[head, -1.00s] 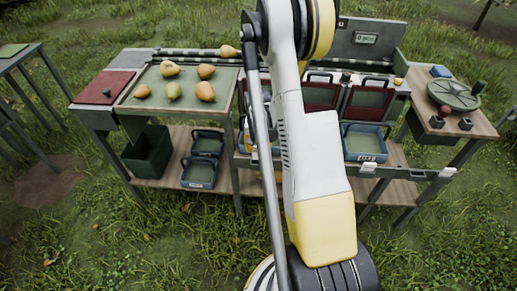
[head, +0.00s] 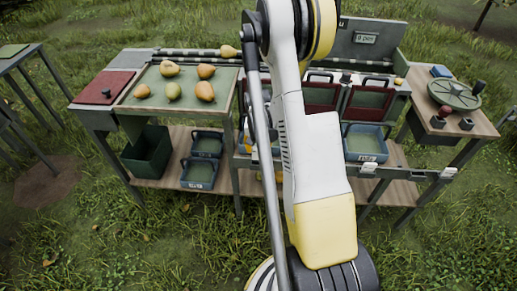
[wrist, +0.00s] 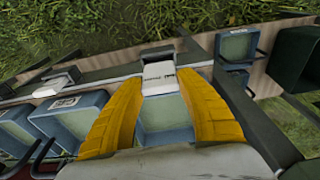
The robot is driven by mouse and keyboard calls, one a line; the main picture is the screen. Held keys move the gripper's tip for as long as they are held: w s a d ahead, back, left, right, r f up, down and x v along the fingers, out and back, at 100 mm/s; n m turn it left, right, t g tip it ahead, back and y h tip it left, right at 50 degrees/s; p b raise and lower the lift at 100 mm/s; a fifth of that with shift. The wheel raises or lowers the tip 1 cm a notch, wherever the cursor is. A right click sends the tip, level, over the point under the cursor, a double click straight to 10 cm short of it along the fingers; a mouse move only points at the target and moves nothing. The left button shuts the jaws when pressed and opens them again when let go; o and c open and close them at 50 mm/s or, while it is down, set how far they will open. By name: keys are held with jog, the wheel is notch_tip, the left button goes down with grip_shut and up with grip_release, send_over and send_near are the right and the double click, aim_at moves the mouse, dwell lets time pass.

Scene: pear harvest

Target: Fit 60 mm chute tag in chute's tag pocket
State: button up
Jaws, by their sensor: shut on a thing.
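My gripper (wrist: 160,85) shows in the wrist view with two yellow fingers shut on a pale chute tag (wrist: 160,77) with small dark print, held between the fingertips. Just beyond the tag, a grey bracket-like piece (wrist: 157,53) stands on the front rail; it may be the tag pocket. The tag overlaps it in the view, and I cannot tell whether they touch. In the head view my arm hides the gripper, the tag and that stretch of rail.
A similar pale piece (wrist: 47,90) sits farther along the rail (wrist: 105,72). Blue trays (wrist: 75,115) stand close around the fingers. Pears (head: 172,91) lie on the green sorting top at left. A round green plate (head: 453,95) is on the right table.

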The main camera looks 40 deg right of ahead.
aim_at(259, 159)
jog(key=shift+f, duration=0.1)
jog(key=shift+f+b, duration=0.95)
jog(key=shift+f, duration=0.15)
jog(key=shift+f+b, duration=0.75)
jog(key=shift+b, duration=0.1)
jog(key=shift+f, duration=0.15)
jog(key=shift+f+b, duration=0.35)
jog(key=shift+b, duration=0.15)
